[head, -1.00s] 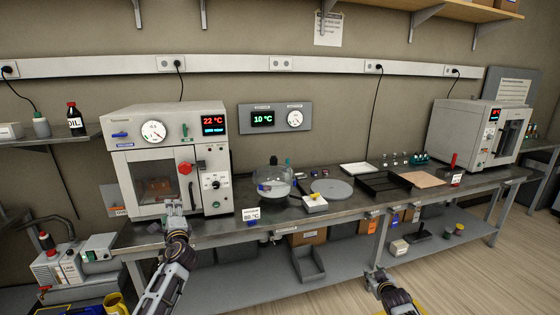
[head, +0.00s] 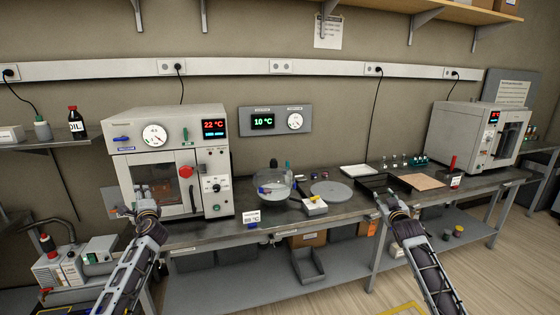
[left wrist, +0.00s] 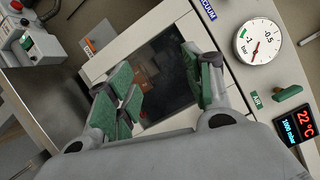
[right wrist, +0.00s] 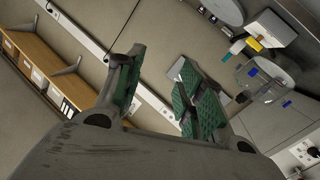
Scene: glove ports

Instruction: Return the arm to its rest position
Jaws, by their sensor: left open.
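My left gripper (head: 136,204) is at the lower left of the vacuum oven (head: 200,162), in front of its window side. In the left wrist view its green-padded fingers (left wrist: 163,88) are apart with nothing between them; the oven door window lies behind them. My right gripper (head: 388,203) is by the front edge of the bench, near the black tray. In the right wrist view its fingers (right wrist: 163,88) are apart and empty. Whether either gripper touches anything cannot be told from the head view.
The bench carries a glass bowl (head: 273,184), a small white device with a yellow part (head: 315,206), a grey disc (head: 331,191), a black tray (head: 374,186) and a brown board (head: 422,182). A second oven (head: 470,133) stands at right. A pump (head: 66,264) is at lower left.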

